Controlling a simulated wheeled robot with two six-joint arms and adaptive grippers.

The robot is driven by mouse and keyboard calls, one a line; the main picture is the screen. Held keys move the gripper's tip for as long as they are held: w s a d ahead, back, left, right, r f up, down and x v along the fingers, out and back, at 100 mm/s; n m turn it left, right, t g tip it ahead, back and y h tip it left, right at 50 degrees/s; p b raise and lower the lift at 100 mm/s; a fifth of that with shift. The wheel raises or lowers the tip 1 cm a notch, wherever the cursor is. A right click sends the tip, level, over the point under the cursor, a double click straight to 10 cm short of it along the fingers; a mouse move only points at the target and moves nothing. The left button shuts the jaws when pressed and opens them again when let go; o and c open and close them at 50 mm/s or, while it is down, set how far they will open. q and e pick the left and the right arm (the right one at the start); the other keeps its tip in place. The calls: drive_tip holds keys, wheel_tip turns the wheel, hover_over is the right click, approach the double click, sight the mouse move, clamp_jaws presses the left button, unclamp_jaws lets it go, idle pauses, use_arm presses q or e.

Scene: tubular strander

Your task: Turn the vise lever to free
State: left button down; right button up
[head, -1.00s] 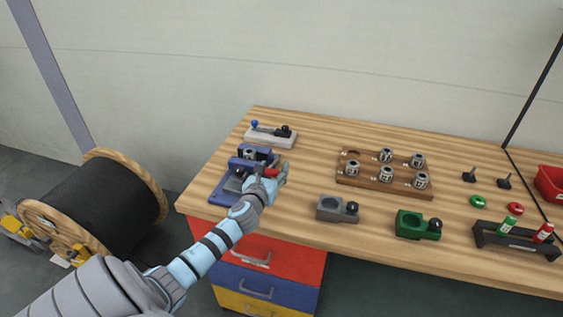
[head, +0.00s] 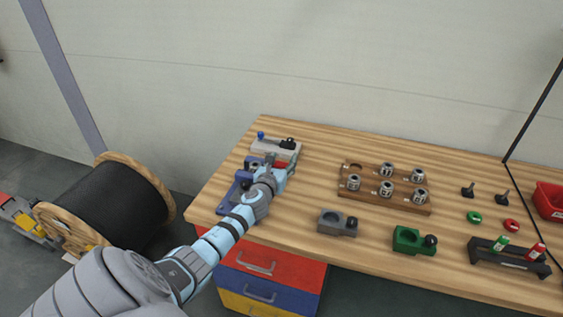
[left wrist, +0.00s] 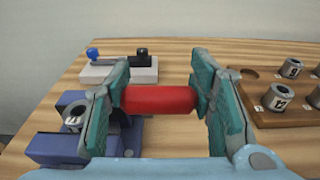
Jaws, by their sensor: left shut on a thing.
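The blue vise (head: 240,189) sits near the left end of the wooden bench and also shows in the left wrist view (left wrist: 55,148). A numbered grey metal piece (left wrist: 76,117) is in it. The red grip of the vise lever (left wrist: 158,99) lies crosswise between the fingers of my left gripper (left wrist: 160,100), which is shut on it. In the head view my left gripper (head: 277,176) covers most of the lever and part of the vise. My right gripper is in neither view.
Behind the vise stands a pale block with a blue-knobbed lever (head: 275,149). A wooden rack (head: 385,204) of metal dies is to the right. Grey (head: 335,223) and green (head: 412,241) fixtures stand along the front edge. A cable drum (head: 110,207) is left of the bench.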

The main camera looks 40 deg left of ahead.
use_arm(q)
drive_tip(key=shift+w+r, duration=0.1)
drive_tip(key=shift+r, duration=0.05)
drive_tip(key=c, duration=1.1)
unclamp_jaws()
drive_tip(key=o, duration=0.4)
drive_tip(key=shift+w, duration=0.1)
drive_tip(key=v, duration=1.2)
drive_tip(key=shift+a, duration=0.1)
